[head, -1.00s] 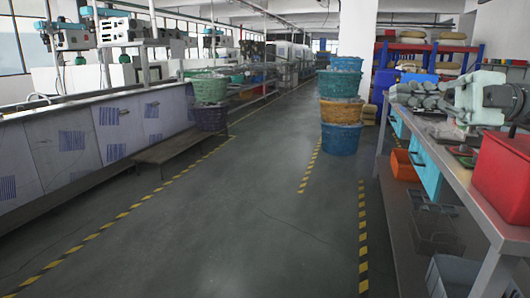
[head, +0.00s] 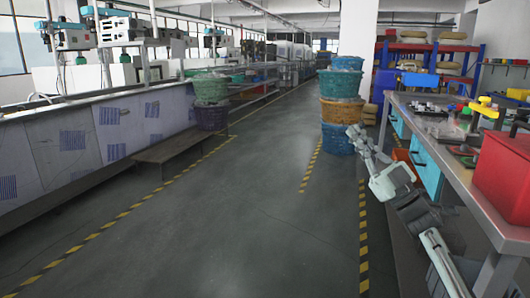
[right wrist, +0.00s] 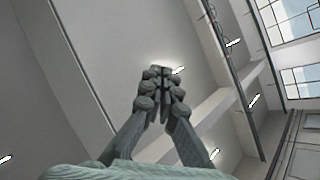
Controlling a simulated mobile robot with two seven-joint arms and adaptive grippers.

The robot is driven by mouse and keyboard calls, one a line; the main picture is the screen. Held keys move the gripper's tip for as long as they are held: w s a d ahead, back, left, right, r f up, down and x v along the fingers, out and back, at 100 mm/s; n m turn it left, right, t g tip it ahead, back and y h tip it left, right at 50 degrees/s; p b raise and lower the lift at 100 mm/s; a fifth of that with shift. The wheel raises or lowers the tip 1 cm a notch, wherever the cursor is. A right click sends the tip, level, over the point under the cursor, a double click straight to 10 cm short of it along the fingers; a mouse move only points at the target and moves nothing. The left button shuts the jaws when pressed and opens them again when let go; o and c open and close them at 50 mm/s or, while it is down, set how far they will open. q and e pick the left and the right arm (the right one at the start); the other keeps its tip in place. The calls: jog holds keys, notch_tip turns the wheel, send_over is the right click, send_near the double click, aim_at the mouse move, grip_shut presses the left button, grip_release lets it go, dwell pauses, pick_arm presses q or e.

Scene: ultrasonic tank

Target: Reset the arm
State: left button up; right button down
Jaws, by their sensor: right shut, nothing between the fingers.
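My right gripper (head: 354,131) is in front of the bench's left edge, over the aisle, with its fingers pointing up and away. It is shut and empty. In the right wrist view its fingertips (right wrist: 162,74) meet against the ceiling, with nothing between them. My right arm comes up from the lower right corner of the head view. My left gripper is not in either view.
A metal workbench (head: 437,150) with a red bin (head: 503,178) and small items stands at the right. Stacked baskets (head: 340,112) stand behind the gripper. A long tank (head: 90,140) lines the left. The aisle floor (head: 240,215) is clear.

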jog(key=w+d+f+m+t+h, duration=0.4)
jog(key=w+d+m+h, duration=0.4)
jog(key=h, duration=0.4)
jog(key=s+d+f+m+g+h, duration=0.1)
jog(key=d+f+m+g+h, duration=0.35)
jog(key=f, duration=0.65)
jog(key=d+f+m+g+h, duration=0.1)
jog(key=d+f+g+h, duration=0.5)
jog(key=f, duration=0.4)
jog(key=s+a+f+g+y, duration=0.1)
jog(key=s+a+f+g, duration=0.2)
jog(key=s+f, duration=0.8)
jog(key=s+a+f+g+y, duration=0.25)
jog(key=s+f, duration=0.45)
jog(key=f, duration=0.8)
jog(key=s+a+f+g, duration=0.1)
jog(key=s+a+f, duration=0.1)
jog(key=s+f, duration=0.4)
jog(key=s+a+f+g, duration=0.2)
jog(key=s+f, duration=0.3)
jog(key=s, duration=1.1)
jog(key=s+a+f+g, duration=0.2)
jog(key=s+f, duration=0.4)
jog(key=s, duration=0.4)
jog(key=shift+s+a+f+n, duration=0.3)
jog(key=shift+s+f+n, duration=0.05)
jog(key=shift+s+n, duration=0.1)
